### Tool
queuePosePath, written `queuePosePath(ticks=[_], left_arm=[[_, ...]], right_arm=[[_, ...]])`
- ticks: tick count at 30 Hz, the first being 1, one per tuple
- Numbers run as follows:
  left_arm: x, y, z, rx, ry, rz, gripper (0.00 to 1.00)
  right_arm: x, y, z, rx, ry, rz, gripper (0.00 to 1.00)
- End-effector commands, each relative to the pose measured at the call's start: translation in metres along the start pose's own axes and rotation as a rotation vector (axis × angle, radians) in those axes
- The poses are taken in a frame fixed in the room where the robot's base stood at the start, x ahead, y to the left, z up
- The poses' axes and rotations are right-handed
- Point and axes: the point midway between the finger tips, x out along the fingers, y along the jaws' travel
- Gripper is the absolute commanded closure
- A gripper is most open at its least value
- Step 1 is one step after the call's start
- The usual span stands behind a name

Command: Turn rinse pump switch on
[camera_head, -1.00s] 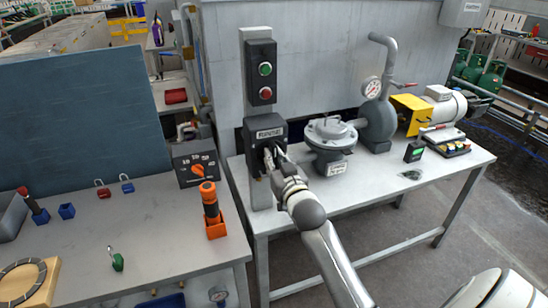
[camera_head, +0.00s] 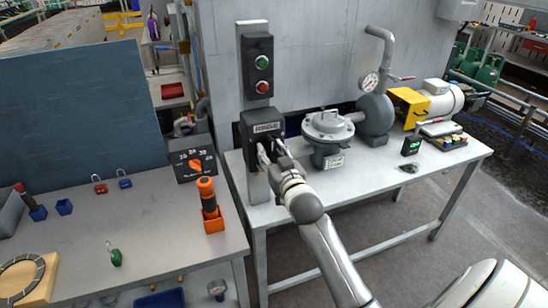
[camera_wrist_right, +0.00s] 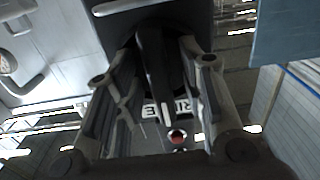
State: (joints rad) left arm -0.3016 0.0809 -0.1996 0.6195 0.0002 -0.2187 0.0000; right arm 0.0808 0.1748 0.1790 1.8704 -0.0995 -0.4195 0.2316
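The switch is a black box (camera_head: 262,126) with a pale label, fixed on a grey post at the left end of the right-hand bench. The label is too small to read surely. My right gripper (camera_head: 268,152) is at the front of this box, fingers toward it. In the right wrist view, a black switch handle (camera_wrist_right: 154,75) with a pale stripe lies between the two spread fingers. A gap shows beside the left finger; whether the right finger touches the handle I cannot tell. In the head view, the gripper hides the handle. My left gripper is not in view.
A black button box (camera_head: 258,65) with green and red buttons is above the switch. A black dial box (camera_head: 195,160) and an orange flashlight (camera_head: 208,200) stand on the left bench (camera_head: 150,225).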

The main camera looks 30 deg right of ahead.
Motion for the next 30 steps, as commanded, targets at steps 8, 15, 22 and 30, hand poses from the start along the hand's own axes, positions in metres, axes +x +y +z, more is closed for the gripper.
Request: queuePosePath(ticks=[8, 15, 22, 30], left_arm=[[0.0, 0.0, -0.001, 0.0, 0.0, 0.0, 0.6], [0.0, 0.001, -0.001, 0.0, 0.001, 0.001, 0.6], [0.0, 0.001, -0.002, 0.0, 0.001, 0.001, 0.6], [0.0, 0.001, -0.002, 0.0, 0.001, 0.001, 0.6]], right_arm=[[-0.032, 0.0, 0.001, 0.001, -0.002, 0.0, 0.63], [-0.078, 0.0, 0.002, 0.0, -0.004, 0.001, 0.63], [-0.109, 0.0, 0.002, -0.001, -0.003, 0.0, 0.63], [-0.119, 0.0, 0.001, 0.0, -0.002, 0.001, 0.63]])
